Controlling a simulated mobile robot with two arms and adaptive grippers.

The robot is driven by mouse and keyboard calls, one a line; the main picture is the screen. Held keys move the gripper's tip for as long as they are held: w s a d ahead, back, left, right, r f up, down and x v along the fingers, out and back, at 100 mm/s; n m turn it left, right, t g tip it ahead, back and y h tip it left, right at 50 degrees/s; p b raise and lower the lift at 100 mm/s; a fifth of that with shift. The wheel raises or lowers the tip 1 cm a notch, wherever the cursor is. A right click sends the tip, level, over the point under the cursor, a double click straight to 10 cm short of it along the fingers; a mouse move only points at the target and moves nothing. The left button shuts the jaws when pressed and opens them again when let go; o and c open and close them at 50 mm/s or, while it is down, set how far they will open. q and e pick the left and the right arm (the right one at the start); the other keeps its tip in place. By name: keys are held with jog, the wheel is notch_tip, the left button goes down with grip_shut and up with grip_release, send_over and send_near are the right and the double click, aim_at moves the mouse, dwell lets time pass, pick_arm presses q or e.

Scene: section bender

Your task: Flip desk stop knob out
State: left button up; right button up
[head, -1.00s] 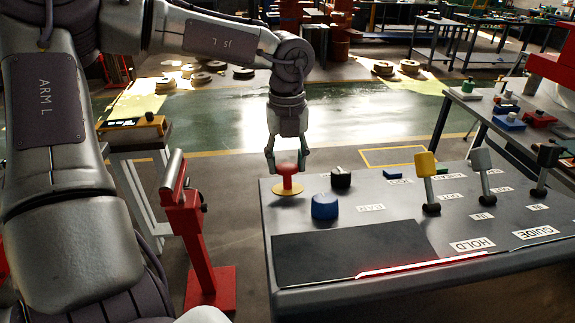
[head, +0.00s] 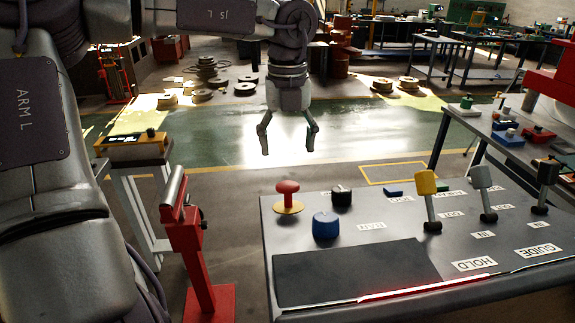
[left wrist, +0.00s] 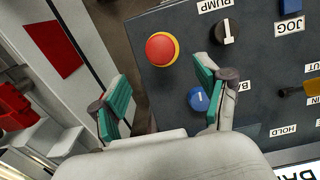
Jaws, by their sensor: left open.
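The desk stop knob is a red mushroom knob (head: 288,188) on a yellow disc at the desk's back left corner. It also shows from above in the left wrist view (left wrist: 162,49), with a yellow ring around it. My left gripper (head: 287,152) is open and empty, raised above and behind the knob in the head view. In the left wrist view its two teal-padded fingers (left wrist: 163,103) are spread wide, with the knob ahead of them and between their directions. Nothing touches the knob. My right gripper is not in view.
A blue knob (head: 326,225) and a black knob (head: 341,196) stand close to the red one. Levers with yellow (head: 427,183), grey (head: 481,177) and black (head: 547,172) heads rise further right. A red stand (head: 197,245) is left of the desk.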

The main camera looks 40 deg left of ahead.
pick_arm(q)
notch_tip(320, 180, up, 4)
dwell(0.7)
